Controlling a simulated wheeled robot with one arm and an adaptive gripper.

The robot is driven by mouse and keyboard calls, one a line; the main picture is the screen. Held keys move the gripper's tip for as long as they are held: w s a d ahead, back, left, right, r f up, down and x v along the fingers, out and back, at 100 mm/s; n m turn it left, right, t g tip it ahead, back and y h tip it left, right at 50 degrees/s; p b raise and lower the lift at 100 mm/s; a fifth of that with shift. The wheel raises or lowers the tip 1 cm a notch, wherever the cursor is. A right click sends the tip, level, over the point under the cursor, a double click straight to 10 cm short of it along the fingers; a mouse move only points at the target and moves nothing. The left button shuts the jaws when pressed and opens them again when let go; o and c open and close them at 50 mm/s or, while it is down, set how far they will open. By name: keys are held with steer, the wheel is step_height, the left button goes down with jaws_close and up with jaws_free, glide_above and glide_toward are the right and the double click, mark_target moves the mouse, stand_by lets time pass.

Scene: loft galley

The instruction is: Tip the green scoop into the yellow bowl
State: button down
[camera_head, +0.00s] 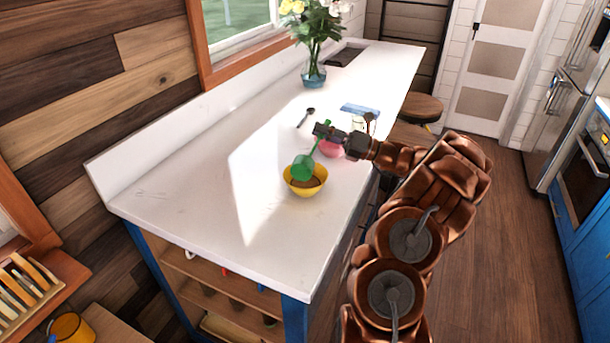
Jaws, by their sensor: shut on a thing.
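The yellow bowl (306,191) stands upright on the white counter, with something brown inside it. The green scoop (303,168) is over the bowl, its head tilted down at the bowl's far left rim and its handle rising up to the right. My gripper (320,131) is shut on the scoop's handle, above and behind the bowl. The inside of the scoop's head faces away, so I cannot tell what it holds. I cannot tell whether the head touches the rim.
A pink bowl (331,149) sits just behind the yellow bowl, partly under my gripper. A dark spoon (306,117), a blue cloth (360,110) and a glass jar (359,124) lie farther back. A flower vase (314,74) stands near the window. The counter's left is clear.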

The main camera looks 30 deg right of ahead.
steer(key=shift+w+d+f+m+t+h, duration=0.15)
steer(key=shift+w+d+f+m+h, duration=0.15)
steer(key=shift+m, duration=0.45)
steer(key=shift+w+d+f+m+t+h, duration=0.15)
steer(key=shift+w+d+f+m+t, duration=0.2)
steer(key=shift+m, duration=0.35)
steer(key=shift+w+d+f+m+h, duration=0.25)
steer(key=shift+f+m, duration=0.2)
steer(key=shift+m, duration=0.3)
stand_by(0.5)
steer(key=shift+w+d+f+m+t+h, duration=0.15)
steer(key=shift+w+d+f+m+h, duration=0.15)
steer(key=shift+f+m, duration=0.35)
steer(key=shift+w+d+f+m+t+h, duration=0.15)
steer(key=shift+d+f+m+h, duration=0.15)
steer(key=shift+m, duration=0.65)
